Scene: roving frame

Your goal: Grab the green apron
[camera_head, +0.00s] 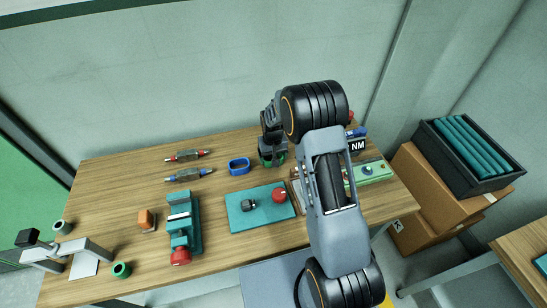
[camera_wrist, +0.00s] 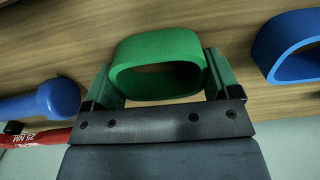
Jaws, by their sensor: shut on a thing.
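A green oval band (camera_wrist: 158,45), like a thick-walled loop, sits between the fingers of my gripper (camera_wrist: 158,76) in the wrist view. The fingers press on its left and right sides. It looks like a stiff ring rather than a cloth apron, and no cloth apron shows. In the head view my gripper (camera_head: 272,157) is low over the back middle of the wooden table (camera_head: 120,185). Only a little green shows there, and my arm hides part of that area. I cannot tell whether the band touches the tabletop.
A blue band (camera_head: 239,166) lies left of my gripper; it also shows in the wrist view (camera_wrist: 292,47). A teal mat (camera_head: 240,215) with a red knob is in front, and a teal vise (camera_head: 182,222) stands farther left. A dark crate (camera_head: 480,187) sits on boxes at right.

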